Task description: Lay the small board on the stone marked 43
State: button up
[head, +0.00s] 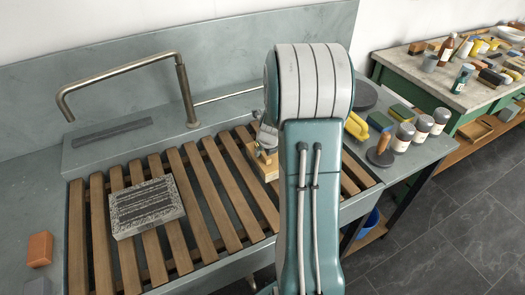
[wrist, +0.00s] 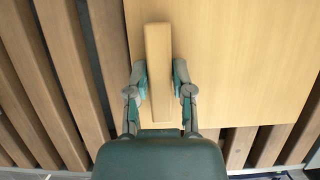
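The small board (wrist: 235,60) is a pale wooden plate with a raised bar (wrist: 158,60) on top. In the head view the board (head: 262,166) is partly hidden behind my arm, over the right part of the slatted rack. My gripper (wrist: 160,72) has one finger on each side of the bar, and both appear to touch it. In the head view my gripper (head: 266,140) is mostly hidden behind the arm. A speckled grey stone (head: 124,223) with dark bands on top lies on the slats to the left. No number is legible on it.
The slatted rack (head: 225,185) spans the sink, with bare slats between stone and board. A bent metal tap (head: 183,92) rises behind it. An orange block (head: 39,247) lies at left. Several jars (head: 403,137) and a wooden-handled tool (head: 382,147) stand at right.

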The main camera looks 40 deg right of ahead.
jog(key=shift+o, duration=1.1)
jog(key=v, duration=1.2)
jog(key=s+a+r+n, duration=0.2)
jog(key=a+r+n, duration=0.2)
jog(key=a+n, duration=0.45)
jog(key=s+a+r+n, duration=0.2)
jog(key=a+r+n, duration=0.2)
jog(key=a+n, duration=0.4)
jog(key=s+a+r+n, duration=0.1)
jog(key=s+a+n, duration=0.4)
jog(key=n, duration=0.6)
jog(key=s+a+r+n+t+y, duration=0.1)
jog(key=s+a+n, duration=0.4)
jog(key=n, duration=0.6)
jog(key=shift+s+r, duration=0.25)
jog(key=shift+s, duration=0.6)
